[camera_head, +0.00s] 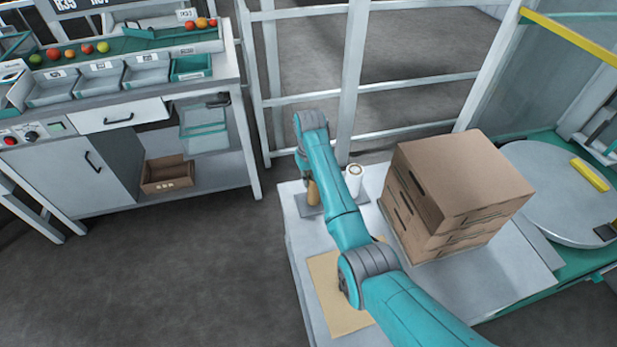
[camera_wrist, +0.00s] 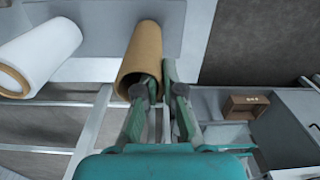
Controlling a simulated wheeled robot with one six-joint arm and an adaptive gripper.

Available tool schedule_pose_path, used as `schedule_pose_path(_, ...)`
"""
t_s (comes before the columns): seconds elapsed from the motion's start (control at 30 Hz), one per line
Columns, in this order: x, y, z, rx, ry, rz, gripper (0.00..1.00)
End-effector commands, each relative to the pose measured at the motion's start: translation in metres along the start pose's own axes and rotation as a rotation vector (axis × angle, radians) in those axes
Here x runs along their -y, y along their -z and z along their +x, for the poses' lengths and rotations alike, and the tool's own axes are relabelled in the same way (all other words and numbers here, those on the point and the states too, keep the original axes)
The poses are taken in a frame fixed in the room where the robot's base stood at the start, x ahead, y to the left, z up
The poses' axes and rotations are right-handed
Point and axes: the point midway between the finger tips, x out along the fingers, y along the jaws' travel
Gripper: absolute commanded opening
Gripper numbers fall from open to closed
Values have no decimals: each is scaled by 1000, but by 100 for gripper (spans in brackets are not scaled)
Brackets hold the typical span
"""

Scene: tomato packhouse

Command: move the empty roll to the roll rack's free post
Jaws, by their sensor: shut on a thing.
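The empty roll, a bare brown cardboard tube (camera_head: 313,193), is upright at the left end of the grey roll rack (camera_head: 305,209), partly hidden by my arm. In the wrist view the empty roll (camera_wrist: 143,50) shows its open end towards me. My gripper (camera_wrist: 160,80) is shut on its near rim, with one finger at the opening and the other along the outside. A white wrapped roll (camera_head: 354,181) stands at the rack's right side and also shows in the wrist view (camera_wrist: 42,52). I cannot see a post under the empty roll, nor tell whether its bottom touches the rack.
Stacked cardboard boxes (camera_head: 455,190) stand right of the rack on the same pale table. A flat brown sheet (camera_head: 335,305) lies nearer on the table. White railing (camera_head: 350,80) rises behind. A sorting bench (camera_head: 150,112) with bins stands at the left, across open floor.

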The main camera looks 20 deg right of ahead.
Motion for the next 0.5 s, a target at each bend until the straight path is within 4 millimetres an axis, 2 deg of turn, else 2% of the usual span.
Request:
schedule_pose_path(0.23,0,0,0,0,0,0,0)
schedule_pose_path(0.3,0,0,0,0,0,0,22)
schedule_pose_path(0.37,0,0,0,0,0,0,36)
schedule_pose_path(0.5,0,0,0,0,0,0,36)
